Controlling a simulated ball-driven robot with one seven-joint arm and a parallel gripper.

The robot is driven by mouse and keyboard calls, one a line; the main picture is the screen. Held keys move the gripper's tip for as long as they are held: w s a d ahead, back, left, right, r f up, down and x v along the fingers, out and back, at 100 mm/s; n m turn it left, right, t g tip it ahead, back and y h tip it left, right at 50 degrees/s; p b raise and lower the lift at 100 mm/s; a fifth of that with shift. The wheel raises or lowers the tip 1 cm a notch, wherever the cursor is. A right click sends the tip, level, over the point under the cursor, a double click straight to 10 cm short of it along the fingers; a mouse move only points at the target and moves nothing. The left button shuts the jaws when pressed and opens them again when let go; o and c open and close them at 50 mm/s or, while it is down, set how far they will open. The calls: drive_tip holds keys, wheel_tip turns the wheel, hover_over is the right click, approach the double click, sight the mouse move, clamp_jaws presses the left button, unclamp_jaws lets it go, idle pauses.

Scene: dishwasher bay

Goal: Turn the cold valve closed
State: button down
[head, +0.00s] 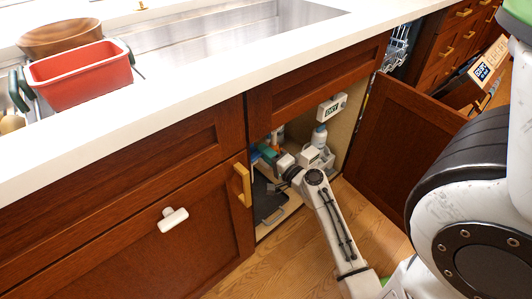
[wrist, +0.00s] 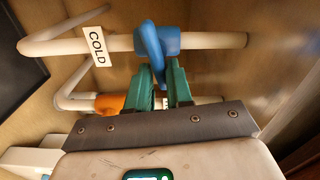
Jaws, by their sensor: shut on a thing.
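The cold valve is a blue valve (wrist: 170,40) on the upper white pipe (wrist: 75,45), which carries a tag reading COLD (wrist: 97,46), in the wrist view. Its blue lever (wrist: 152,48) runs across the pipe and down between my fingers. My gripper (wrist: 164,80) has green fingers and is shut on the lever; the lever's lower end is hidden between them. In the head view my gripper (head: 267,152) reaches into the open cabinet under the sink, and the valve cannot be made out there.
A lower pipe with an orange part (wrist: 110,103) runs behind my fingers. In the head view the open cabinet door (head: 395,145) stands to the right of my arm. A white bottle (head: 319,136) is inside the cabinet. A red basin (head: 80,77) sits on the counter.

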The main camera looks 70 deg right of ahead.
drive_tip(key=shift+w+a+f+m, duration=0.1)
drive_tip(key=shift+a+f+m, duration=0.25)
drive_tip(key=shift+m, duration=0.55)
idle(1.5)
drive_tip(key=shift+d, duration=0.1)
idle(0.3)
drive_tip(key=c, duration=1.2)
unclamp_jaws()
drive_tip(key=shift+o, duration=0.7)
drive_tip(key=shift+d+r, duration=0.1)
drive_tip(key=v, duration=1.1)
drive_tip(key=shift+d, duration=0.15)
